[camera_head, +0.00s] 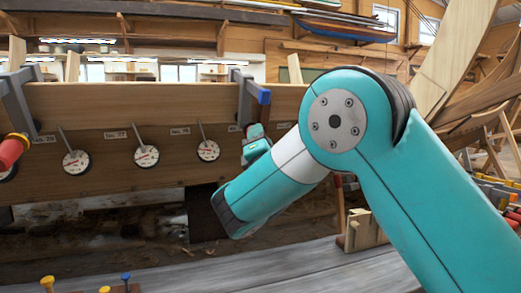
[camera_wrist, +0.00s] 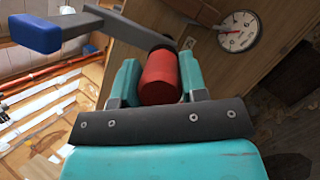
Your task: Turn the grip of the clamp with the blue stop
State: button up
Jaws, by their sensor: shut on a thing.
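The clamp with the blue stop (camera_head: 263,97) hangs over the top edge of the plank, right of the middle in the head view. In the wrist view its blue stop (camera_wrist: 36,32) is at the upper left, on a grey bar. The red grip (camera_wrist: 160,77) of this clamp sits between the two teal fingers of my gripper (camera_wrist: 157,85), which is shut on it. In the head view my gripper (camera_head: 255,146) is at the clamp's lower end, and the grip is hidden behind it.
The wooden plank (camera_head: 110,104) carries several dial gauges (camera_head: 146,156) with labels. Another clamp (camera_head: 17,100) with a red grip (camera_head: 12,149) is at the far left. A grey bench top (camera_head: 230,275) with yellow and blue pegs runs along the front. A wooden block (camera_head: 362,230) stands on it.

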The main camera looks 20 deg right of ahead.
jog(key=shift+n+t+y+b, duration=0.35)
jog(key=shift+n+b, duration=0.3)
jog(key=shift+n, duration=0.95)
jog(key=shift+n+y, duration=0.25)
jog(key=shift+n, duration=0.05)
jog(key=o, duration=0.9)
jog(key=shift+s+f+b, duration=0.4)
jog(key=shift+f+b, duration=0.05)
jog(key=shift+b, duration=0.45)
jog(key=shift+b+v, duration=8.15)
jog(key=shift+b, duration=1.25)
